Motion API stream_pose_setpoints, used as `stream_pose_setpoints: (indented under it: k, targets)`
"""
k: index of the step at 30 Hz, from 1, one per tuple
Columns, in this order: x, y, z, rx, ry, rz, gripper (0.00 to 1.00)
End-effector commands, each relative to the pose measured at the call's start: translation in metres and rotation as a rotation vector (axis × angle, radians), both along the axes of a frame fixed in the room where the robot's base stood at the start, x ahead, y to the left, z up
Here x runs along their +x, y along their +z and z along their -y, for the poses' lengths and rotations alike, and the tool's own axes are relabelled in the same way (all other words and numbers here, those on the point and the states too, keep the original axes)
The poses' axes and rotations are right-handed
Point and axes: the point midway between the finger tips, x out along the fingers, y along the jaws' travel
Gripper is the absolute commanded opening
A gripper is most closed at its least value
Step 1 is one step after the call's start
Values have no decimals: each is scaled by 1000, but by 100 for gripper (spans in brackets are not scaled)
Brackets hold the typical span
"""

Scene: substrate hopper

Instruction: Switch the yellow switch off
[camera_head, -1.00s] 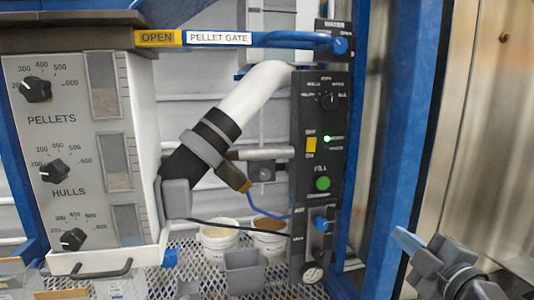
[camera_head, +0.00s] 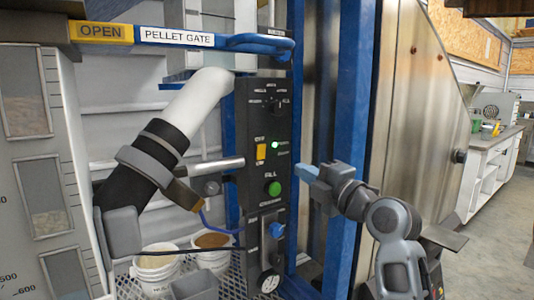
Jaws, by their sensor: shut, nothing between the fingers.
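The yellow switch (camera_head: 261,152) is a small rocker on the black control panel (camera_head: 243,118), with small OFF lettering above it and a label too small to read surely below. My gripper (camera_head: 300,172) has blue fingertips and is shut and empty. In the picture it is right of the panel, a little lower than the switch and apart from it. How far in front of the panel it is, I cannot tell.
A green button (camera_head: 273,188), a blue knob (camera_head: 277,230) and a gauge (camera_head: 268,282) sit lower on the panel. A blue PELLET GATE handle (camera_head: 265,42) crosses above. A white and black pipe (camera_head: 165,135) is at left. Buckets (camera_head: 157,268) stand below.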

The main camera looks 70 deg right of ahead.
Motion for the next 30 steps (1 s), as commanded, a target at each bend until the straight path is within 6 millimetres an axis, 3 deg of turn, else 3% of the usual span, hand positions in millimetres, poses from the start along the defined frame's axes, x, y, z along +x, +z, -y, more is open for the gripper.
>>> stream_pose_setpoints:
  k: [5,21,30]
  targets:
    - [14,4,8,1,2,2,0]
    - [98,16,60,1,1,0,0]
    - [117,17,71,1,0,0,0]
